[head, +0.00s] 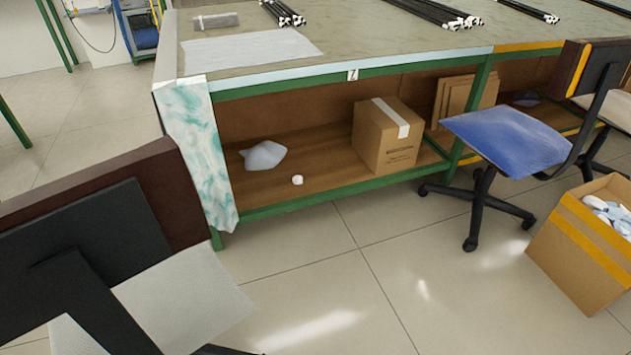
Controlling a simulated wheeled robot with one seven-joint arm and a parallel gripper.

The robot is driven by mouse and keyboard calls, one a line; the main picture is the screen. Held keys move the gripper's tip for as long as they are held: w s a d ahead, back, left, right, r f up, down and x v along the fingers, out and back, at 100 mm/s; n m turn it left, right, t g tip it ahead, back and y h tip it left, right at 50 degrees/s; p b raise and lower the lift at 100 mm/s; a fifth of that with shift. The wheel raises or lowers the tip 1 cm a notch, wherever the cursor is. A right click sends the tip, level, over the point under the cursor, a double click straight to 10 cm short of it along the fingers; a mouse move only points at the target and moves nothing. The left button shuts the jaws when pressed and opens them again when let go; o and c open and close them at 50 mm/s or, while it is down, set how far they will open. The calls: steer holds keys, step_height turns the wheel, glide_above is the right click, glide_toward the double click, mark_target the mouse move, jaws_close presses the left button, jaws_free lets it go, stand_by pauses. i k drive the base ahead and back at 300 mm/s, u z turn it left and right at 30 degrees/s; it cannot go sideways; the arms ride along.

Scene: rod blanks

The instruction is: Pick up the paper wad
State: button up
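A small white lump that looks like the paper wad (297,180) lies on the brown lower shelf (325,178) of the green-framed workbench, close to the shelf's front edge. A larger pale grey crumpled thing, perhaps a bag (265,155), lies behind it and to its left, apart from it. My gripper does not show in the head view.
A cardboard box (385,140) stands on the shelf to the right. A chair (110,230) fills the lower left, and a blue chair (505,137) stands at right beside an open carton (575,245). A patterned cloth (195,150) hangs at the bench's left corner. The middle floor is clear.

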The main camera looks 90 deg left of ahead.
mark_target(297, 179)
steer(key=z, duration=3.35)
steer(key=k, duration=2.9)
steer(key=z, duration=2.15)
